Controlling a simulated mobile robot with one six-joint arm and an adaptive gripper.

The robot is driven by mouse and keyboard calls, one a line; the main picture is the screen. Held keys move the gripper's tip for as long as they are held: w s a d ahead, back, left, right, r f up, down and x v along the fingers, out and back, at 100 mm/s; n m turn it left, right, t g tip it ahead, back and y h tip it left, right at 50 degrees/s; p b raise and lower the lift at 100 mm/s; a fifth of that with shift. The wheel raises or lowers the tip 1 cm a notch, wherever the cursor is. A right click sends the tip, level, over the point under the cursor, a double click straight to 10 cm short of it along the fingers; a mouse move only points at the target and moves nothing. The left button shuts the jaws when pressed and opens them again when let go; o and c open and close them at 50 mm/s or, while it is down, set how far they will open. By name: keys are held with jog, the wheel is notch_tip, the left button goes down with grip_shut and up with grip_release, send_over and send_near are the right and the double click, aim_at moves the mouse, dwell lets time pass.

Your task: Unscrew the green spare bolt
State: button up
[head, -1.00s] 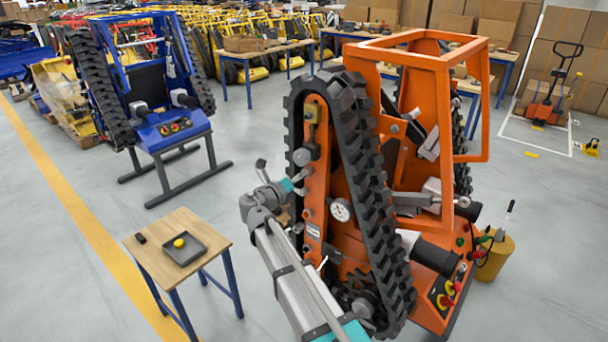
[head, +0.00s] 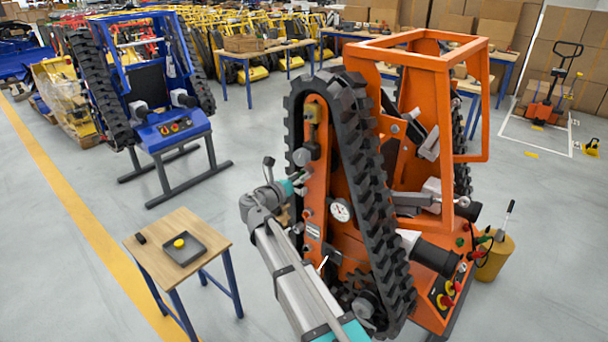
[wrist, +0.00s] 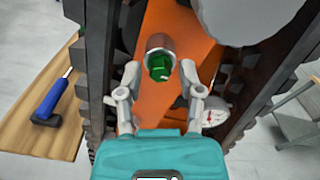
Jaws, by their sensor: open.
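The green bolt (wrist: 159,67) shows in the wrist view, seated in a round brown-grey collar (wrist: 158,45) on the orange side plate of the carrier. My gripper (wrist: 159,80) is open, with one finger on each side of the bolt and a gap on both sides. The fingers hold nothing. In the head view my gripper (head: 299,183) is at the left side of the orange carrier (head: 438,62). The bolt cannot be made out there.
Black tracks (head: 362,170) flank the side plate. A white gauge (wrist: 214,111) sits close to my right finger, and a large grey round part (wrist: 250,18) is above. A wooden table (head: 178,222) with a tray (head: 184,248) stands at left, with clear floor around it.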

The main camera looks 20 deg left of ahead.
jog(key=shift+m, duration=4.9)
jog(key=shift+m, duration=4.8)
jog(key=shift+c, duration=0.2)
